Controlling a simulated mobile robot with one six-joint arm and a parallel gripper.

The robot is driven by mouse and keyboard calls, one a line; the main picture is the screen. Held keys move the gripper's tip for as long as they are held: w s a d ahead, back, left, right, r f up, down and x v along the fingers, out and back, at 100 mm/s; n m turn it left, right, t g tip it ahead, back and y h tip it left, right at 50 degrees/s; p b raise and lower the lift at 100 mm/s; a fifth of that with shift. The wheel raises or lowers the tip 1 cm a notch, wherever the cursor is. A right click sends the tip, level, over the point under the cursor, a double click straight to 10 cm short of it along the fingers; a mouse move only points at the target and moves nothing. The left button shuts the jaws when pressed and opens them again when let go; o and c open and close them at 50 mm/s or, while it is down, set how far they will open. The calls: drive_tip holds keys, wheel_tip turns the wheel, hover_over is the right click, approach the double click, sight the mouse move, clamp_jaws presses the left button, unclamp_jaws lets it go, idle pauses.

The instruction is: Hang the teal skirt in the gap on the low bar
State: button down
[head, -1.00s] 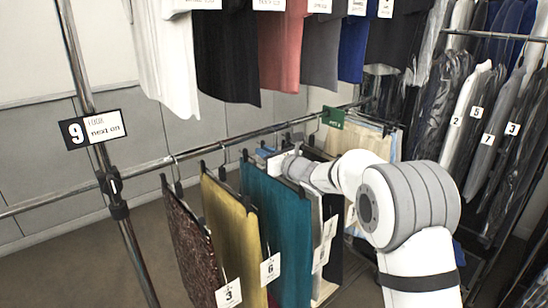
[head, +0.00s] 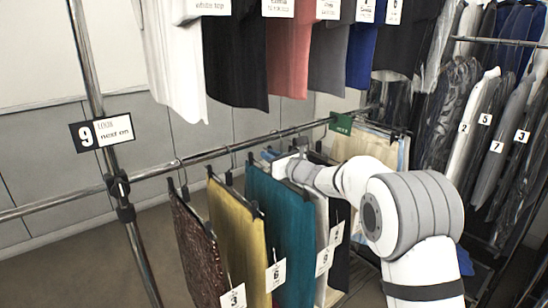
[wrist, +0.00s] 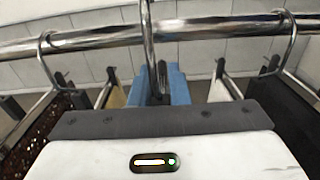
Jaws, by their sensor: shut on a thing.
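The teal skirt (head: 282,222) hangs upright between the mustard skirt (head: 236,225) and pale garments in the head view. My gripper (head: 290,166) is at the skirt's top edge and shut on its hanger; the fingertips are largely hidden. The low bar (head: 225,150) also shows in the head view.
A dark red sequinned skirt (head: 196,250) hangs left of the mustard one. Pale and dark garments hang close on the right, near a green sign (head: 341,123). Shirts (head: 235,60) hang above. A post with a sign marked 9 (head: 101,132) stands left.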

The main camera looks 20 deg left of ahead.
sight(258, 163)
drive_tip(key=shift+p+x, duration=0.75)
drive_tip(key=shift+x, duration=2.55)
drive_tip(key=shift+a+r, duration=0.1)
drive_tip(key=shift+f+b, duration=0.25)
drive_tip(key=shift+b, duration=0.15)
drive_tip(key=shift+f+b, duration=0.4)
drive_tip(key=shift+f+b, duration=0.3)
drive_tip(key=shift+b, duration=0.05)
drive_tip(key=shift+f+b, duration=0.7)
drive_tip(key=shift+b, duration=0.05)
